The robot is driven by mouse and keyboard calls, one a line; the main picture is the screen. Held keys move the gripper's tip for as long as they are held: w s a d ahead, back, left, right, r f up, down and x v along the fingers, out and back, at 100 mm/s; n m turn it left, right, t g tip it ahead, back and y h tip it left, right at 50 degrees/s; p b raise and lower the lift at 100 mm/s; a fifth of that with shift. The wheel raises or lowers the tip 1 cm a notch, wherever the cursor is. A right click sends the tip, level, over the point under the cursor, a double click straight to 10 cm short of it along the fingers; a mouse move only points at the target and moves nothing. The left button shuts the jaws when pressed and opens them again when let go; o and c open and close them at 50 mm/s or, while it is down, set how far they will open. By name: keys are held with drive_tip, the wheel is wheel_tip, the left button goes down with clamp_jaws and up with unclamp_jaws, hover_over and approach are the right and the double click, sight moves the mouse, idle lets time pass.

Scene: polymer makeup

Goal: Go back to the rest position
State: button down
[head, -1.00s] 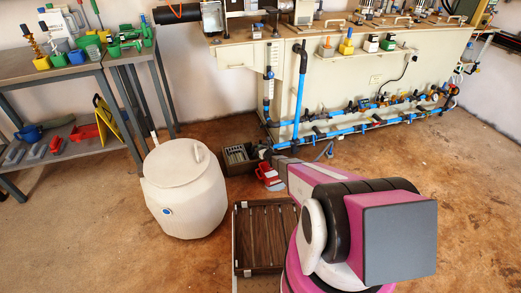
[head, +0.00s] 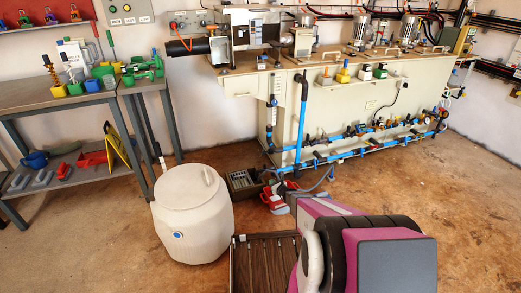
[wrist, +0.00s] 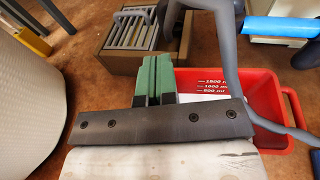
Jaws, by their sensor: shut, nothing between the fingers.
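My gripper (wrist: 153,78) shows in the wrist view with its green fingers together and nothing between them. It points toward a crate of grey pieces and is beside a red measuring container (wrist: 292,92) marked in ml. In the head view my arm reaches forward and down from the lower right toward the floor in front of the machine bench. There the red container (head: 272,201) is partly hidden around the arm's far end, and the fingers are too small to make out.
A white drum (head: 192,215) stands left of the arm. A brown slatted tray (head: 262,265) lies on the floor before it. The crate (head: 240,183) sits by the bench (head: 345,105) with blue pipes. A grey table (head: 60,100) is at left. Floor at right is clear.

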drive_tip(key=s+a+r+n+g+y, duration=0.2)
drive_tip(key=s+a+r+n+g, duration=0.2)
drive_tip(key=s+r+n, duration=0.5)
drive_tip(key=s+a+r+n+g+y, duration=0.1)
drive_tip(key=s+a+r+n+g, duration=0.45)
drive_tip(key=r+n, duration=0.4)
drive_tip(key=s+d+r+n+g+h, duration=0.2)
drive_tip(key=s+d+r+n+h, duration=0.3)
drive_tip(key=s+r, duration=0.3)
drive_tip(key=s+d+r+n+g+h, duration=0.2)
drive_tip(key=s+d+r+n+h, duration=0.3)
drive_tip(key=s, duration=0.8)
wheel_tip(320, 180, up, 3)
drive_tip(key=shift+s+d+f+n, duration=0.1)
drive_tip(key=shift+s+d+n, duration=0.15)
drive_tip(key=shift+n, duration=0.7)
